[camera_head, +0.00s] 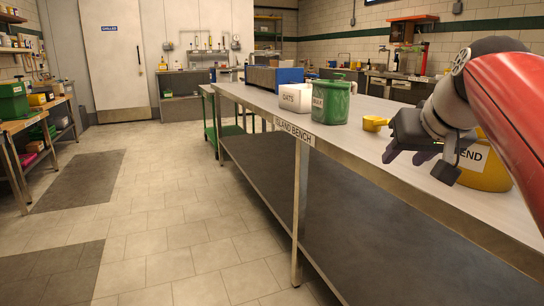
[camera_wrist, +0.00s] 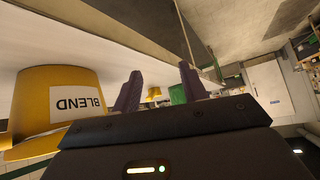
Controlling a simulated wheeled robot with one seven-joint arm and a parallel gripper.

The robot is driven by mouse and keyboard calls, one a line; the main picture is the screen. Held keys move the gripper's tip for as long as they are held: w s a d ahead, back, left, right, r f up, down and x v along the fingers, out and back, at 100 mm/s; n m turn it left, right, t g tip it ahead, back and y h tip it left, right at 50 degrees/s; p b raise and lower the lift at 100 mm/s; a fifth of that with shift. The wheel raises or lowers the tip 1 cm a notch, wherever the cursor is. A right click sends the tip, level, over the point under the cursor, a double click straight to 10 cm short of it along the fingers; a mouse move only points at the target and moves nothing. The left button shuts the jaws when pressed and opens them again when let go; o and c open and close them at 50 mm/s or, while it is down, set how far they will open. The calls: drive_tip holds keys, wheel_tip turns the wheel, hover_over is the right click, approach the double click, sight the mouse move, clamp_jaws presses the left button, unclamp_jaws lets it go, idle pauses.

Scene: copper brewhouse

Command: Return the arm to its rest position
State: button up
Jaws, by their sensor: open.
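My red and grey arm (camera_head: 515,110) reaches in from the right in the head view, over the island bench (camera_head: 350,140). My gripper (camera_head: 412,156) is open, with nothing between its fingers. It hangs near the bench's front edge, in front of a yellow tub marked BLEND (camera_head: 487,170), which it and the arm partly hide. In the wrist view the two dark fingers (camera_wrist: 158,92) stand apart, and the BLEND tub (camera_wrist: 62,100) lies to their left.
A small yellow scoop (camera_head: 374,123), a green bucket (camera_head: 331,102) and a white OATS tub (camera_head: 295,97) stand along the bench. Blue bins (camera_head: 290,75) sit farther back. The tiled floor (camera_head: 170,220) left of the bench is clear. Shelving with boxes (camera_head: 30,125) lines the left wall.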

drive_tip(key=s+a+f+g+p, duration=0.1)
drive_tip(key=s+a+f, duration=0.3)
drive_tip(key=s+f, duration=0.5)
drive_tip(key=s+a+f+g+p, duration=0.2)
drive_tip(key=s+a+f, duration=0.2)
drive_tip(key=s+f, duration=0.4)
wheel_tip(320, 180, down, 5)
drive_tip(key=shift+s+f+n+p, duration=0.2)
drive_tip(key=shift+s+n+p, duration=0.1)
drive_tip(key=shift+s, duration=0.1)
